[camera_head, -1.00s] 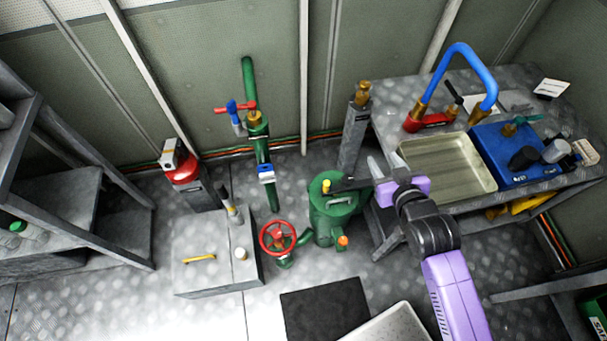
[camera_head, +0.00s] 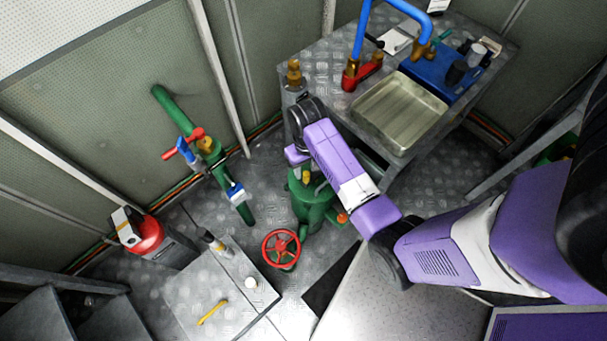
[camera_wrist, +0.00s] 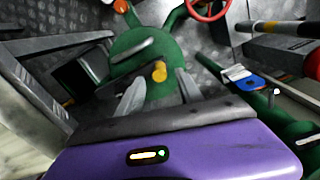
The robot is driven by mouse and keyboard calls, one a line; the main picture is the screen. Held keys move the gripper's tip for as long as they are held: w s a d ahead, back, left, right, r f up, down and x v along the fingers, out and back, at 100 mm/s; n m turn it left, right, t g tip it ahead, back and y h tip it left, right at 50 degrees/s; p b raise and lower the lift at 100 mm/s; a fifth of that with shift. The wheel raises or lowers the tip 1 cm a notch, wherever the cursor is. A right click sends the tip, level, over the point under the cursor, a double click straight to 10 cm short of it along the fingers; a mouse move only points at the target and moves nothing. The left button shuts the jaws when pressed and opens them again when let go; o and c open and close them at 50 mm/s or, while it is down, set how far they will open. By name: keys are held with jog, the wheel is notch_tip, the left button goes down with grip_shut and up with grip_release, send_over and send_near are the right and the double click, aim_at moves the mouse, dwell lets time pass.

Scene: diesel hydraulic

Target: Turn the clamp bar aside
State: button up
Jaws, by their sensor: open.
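The green round housing (camera_head: 312,206) stands on the floor, and its lid also fills the upper middle of the wrist view (camera_wrist: 140,75). On the lid, a short grey bar (camera_wrist: 132,52), which looks like the clamp bar, lies near a yellow knob (camera_wrist: 159,72). My gripper (camera_wrist: 159,77) is open above the lid, with one finger to each side of the knob in the wrist view. I cannot tell whether the fingers touch anything. In the head view my wrist and arm hide part of the lid, and the fingertips do not show clearly.
A red handwheel (camera_head: 281,248) is close to the housing. A green pipe with a blue-and-white clip (camera_head: 236,193) stands to the left. The workbench (camera_head: 335,65) with a metal tray (camera_head: 385,135) is close on the right. A grey box (camera_head: 180,300) is at lower left.

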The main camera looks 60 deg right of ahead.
aim_at(307, 174)
notch_tip(307, 174, down, 6)
jog(key=shift+r+b, duration=0.1)
jog(key=shift+b, duration=0.2)
jog(key=shift+c, duration=0.2)
grip_shut()
dwell(1.2)
